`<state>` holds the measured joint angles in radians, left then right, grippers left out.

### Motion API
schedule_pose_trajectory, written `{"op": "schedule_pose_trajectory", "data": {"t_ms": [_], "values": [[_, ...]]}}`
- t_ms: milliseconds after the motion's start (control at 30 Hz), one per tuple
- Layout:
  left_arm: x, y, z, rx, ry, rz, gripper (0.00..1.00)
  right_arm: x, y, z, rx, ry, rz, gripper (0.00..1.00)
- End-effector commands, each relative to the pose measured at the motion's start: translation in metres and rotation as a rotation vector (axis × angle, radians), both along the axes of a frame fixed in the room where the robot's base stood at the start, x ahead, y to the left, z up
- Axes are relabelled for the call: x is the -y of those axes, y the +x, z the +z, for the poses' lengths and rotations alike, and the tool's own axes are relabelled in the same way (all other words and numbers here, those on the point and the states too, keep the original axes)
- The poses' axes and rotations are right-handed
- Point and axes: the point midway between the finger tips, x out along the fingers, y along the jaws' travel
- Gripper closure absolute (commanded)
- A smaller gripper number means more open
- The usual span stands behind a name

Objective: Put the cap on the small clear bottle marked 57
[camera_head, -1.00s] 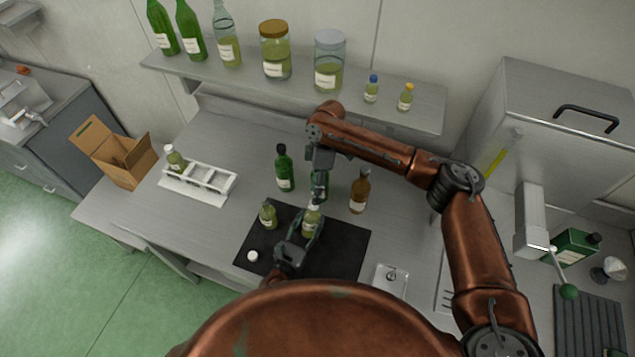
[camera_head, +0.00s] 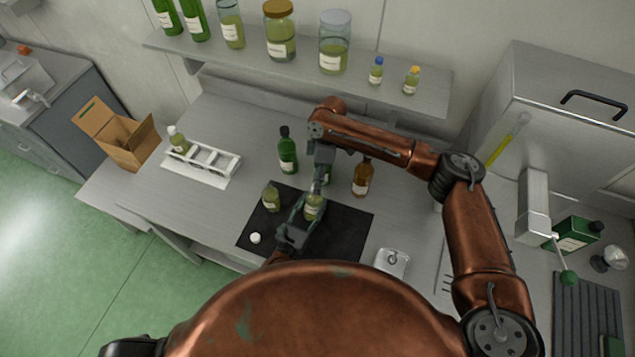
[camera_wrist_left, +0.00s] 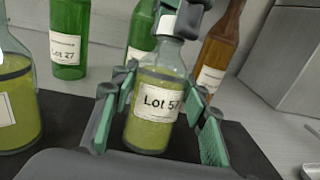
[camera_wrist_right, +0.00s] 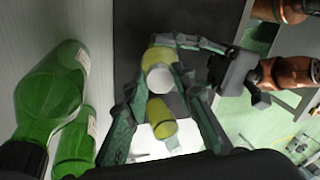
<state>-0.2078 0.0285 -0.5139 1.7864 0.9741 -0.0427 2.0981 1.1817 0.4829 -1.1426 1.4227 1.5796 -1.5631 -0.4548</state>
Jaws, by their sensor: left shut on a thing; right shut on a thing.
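The small clear bottle marked Lot 57 (camera_wrist_left: 152,112) stands upright on the black mat with yellow-green oil in it; it also shows in the head view (camera_head: 312,208). My left gripper (camera_wrist_left: 160,100) is shut around its body; in the head view it comes from the near side (camera_head: 303,215). A white cap (camera_wrist_left: 167,24) is at the bottle's mouth; whether it is seated or just above cannot be told. My right gripper (camera_wrist_right: 160,88) is shut on this cap (camera_wrist_right: 159,79) from above. In the head view the right gripper (camera_head: 320,180) partly hides the bottle.
On the black mat (camera_head: 345,245) are another small oil bottle (camera_head: 271,200) and a loose white cap (camera_head: 255,238). A green bottle (camera_head: 287,155) and a brown bottle (camera_head: 362,178) stand close behind. A white rack (camera_head: 205,165) is left, a small metal tray (camera_head: 392,263) right.

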Motion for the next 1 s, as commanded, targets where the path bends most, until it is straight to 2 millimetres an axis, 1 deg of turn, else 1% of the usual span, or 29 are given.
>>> {"op": "schedule_pose_trajectory", "data": {"t_ms": [33, 233, 533, 567, 833, 1000], "values": [[0.0003, 0.0004, 0.0016, 0.003, -0.001, 0.0, 1.0, 0.0002, 0.0006, 0.0002, 0.002, 0.0, -0.001, 0.86], [0.0004, 0.0004, 0.0016, 0.003, -0.001, 0.0, 1.0, 0.0004, 0.0009, 0.0003, 0.002, 0.0, -0.001, 1.0], [0.0005, 0.0002, 0.0016, 0.003, -0.001, 0.0, 1.0, 0.0006, 0.0014, 0.0003, 0.002, -0.002, -0.008, 1.0], [0.0005, 0.0002, 0.0016, 0.003, -0.001, 0.0, 1.0, 0.0007, 0.0014, 0.0003, 0.002, -0.002, -0.008, 0.75], [0.0004, 0.0003, 0.0016, 0.003, -0.001, 0.0, 1.0, 0.0005, 0.0009, 0.0003, 0.001, -0.002, -0.008, 0.56], [0.0003, 0.0003, 0.0015, 0.003, -0.001, 0.0, 1.0, 0.0003, 0.0006, 0.0003, 0.001, -0.002, -0.007, 0.56]]}}
